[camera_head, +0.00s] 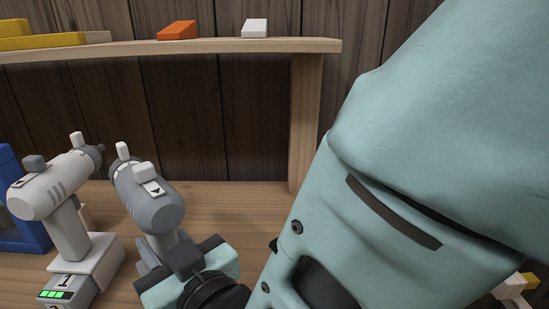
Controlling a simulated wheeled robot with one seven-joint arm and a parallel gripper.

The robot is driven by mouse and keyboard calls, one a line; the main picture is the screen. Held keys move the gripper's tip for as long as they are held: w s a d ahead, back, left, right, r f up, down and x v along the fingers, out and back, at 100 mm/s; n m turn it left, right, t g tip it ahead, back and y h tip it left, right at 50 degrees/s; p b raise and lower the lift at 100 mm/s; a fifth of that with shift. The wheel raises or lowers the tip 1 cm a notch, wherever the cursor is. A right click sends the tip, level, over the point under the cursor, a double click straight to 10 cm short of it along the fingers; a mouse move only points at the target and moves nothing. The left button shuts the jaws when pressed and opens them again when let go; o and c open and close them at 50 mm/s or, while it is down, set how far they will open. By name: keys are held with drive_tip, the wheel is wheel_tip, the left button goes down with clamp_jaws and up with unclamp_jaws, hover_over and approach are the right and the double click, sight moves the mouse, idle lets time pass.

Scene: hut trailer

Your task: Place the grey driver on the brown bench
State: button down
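The grey driver (152,200) is upright left of centre in the head view, with a light grey patch and a small black arrow on its body. My gripper (183,262) is at its lower handle, in front of it. The handle's lower part and base are largely hidden by the gripper. The fingertips do not show clearly, so I cannot tell whether they are closed on the handle. A brown wooden surface (240,205) lies under and behind the driver. I cannot tell whether this is the brown bench or whether the driver touches it.
A white driver (62,190) with a battery showing green bars stands close on the left. A blue object (22,235) is at the left edge. A raised wooden shelf (220,46) holds an orange block (178,31), a white block (255,28) and yellow pieces (40,42). My arm covers the right.

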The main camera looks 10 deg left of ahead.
drive_tip(key=c, duration=1)
unclamp_jaws()
drive_tip(key=shift+f, duration=0.1)
drive_tip(key=shift+c, duration=0.2)
drive_tip(key=shift+r, duration=0.25)
drive_tip(key=b+v, duration=1.2)
